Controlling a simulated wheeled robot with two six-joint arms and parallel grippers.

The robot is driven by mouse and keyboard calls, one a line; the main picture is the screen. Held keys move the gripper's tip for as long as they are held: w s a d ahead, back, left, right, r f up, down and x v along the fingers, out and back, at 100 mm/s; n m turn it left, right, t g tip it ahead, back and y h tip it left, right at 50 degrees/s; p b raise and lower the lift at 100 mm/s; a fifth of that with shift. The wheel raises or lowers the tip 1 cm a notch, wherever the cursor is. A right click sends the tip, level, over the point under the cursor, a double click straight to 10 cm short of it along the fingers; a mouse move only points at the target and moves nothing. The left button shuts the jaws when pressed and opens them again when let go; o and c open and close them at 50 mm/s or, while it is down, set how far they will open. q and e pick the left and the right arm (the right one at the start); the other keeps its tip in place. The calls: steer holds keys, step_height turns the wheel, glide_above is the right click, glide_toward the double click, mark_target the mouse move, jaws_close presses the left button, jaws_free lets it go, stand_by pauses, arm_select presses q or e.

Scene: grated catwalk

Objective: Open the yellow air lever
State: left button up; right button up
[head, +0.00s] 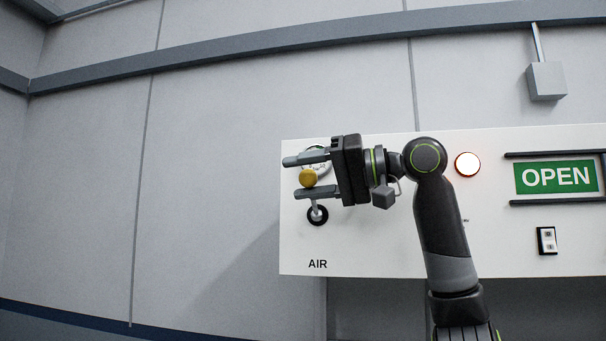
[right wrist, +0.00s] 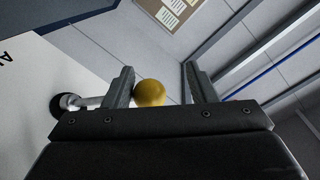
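The yellow air lever has a round yellow knob (head: 308,177) on a short metal shaft that rises from a black round pivot (head: 317,215), above the word AIR on the white panel. My right gripper (head: 292,177) is at the lever, its fingers pointing left, one above and one below the knob. In the right wrist view the yellow knob (right wrist: 150,93) lies between the open fingers, close to the left finger, with a clear gap to the right one. Whether the left finger touches it I cannot tell. My left gripper is not in view.
The white panel (head: 380,245) also carries a round gauge (head: 318,167) partly hidden behind my upper finger, a lit round lamp (head: 467,164), a green OPEN sign (head: 556,177) between dark rails, and a small switch (head: 547,240). The wall left of the panel is bare.

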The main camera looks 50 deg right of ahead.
steer(key=shift+d+r, duration=0.25)
steer(key=shift+d, duration=0.05)
